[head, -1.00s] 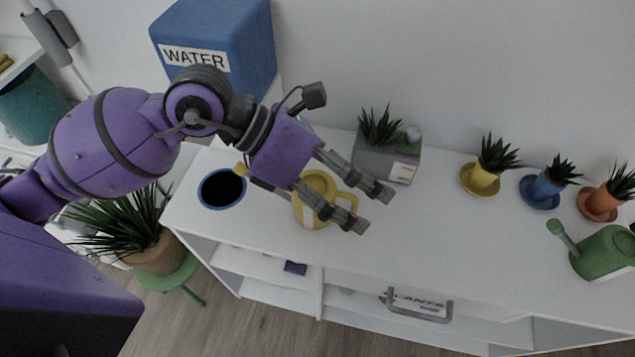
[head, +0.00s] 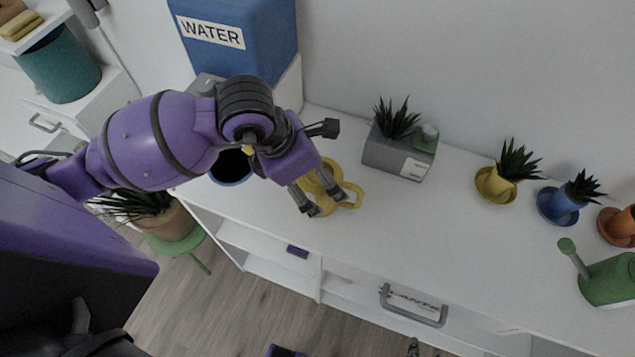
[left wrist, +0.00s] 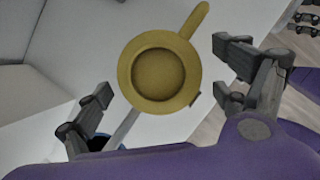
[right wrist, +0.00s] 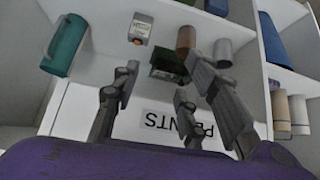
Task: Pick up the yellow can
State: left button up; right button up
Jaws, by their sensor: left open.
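The yellow can (head: 350,201) stands on the white desk top, partly hidden by my left gripper (head: 327,203). Its round body and handle show in the head view. In the left wrist view the can (left wrist: 160,72) is seen from above, with a dark round opening and a handle toward the upper right. My left gripper is open, its fingers (left wrist: 162,70) apart on either side of the can; I cannot tell if they touch it. My right gripper (right wrist: 160,78) is open and empty, facing a shelf compartment with a "PLANTS" label (right wrist: 178,125).
A blue pot (head: 231,168) stands left of the can, with a blue water container (head: 240,35) behind. A grey planter (head: 397,154) is to the right, then small potted plants (head: 497,186) and a green watering can (head: 608,280). The desk between them is clear.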

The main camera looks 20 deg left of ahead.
pick_arm(q)
jog(key=shift+w+d+f, duration=0.1)
jog(key=shift+w+f, duration=0.05)
jog(key=shift+f, duration=0.3)
pick_arm(e)
jog(key=shift+w, duration=0.3)
pick_arm(q)
jog(key=c, duration=1.4)
pick_arm(e)
jog(key=shift+s, duration=0.25)
pick_arm(q)
jog(key=shift+r, duration=0.1)
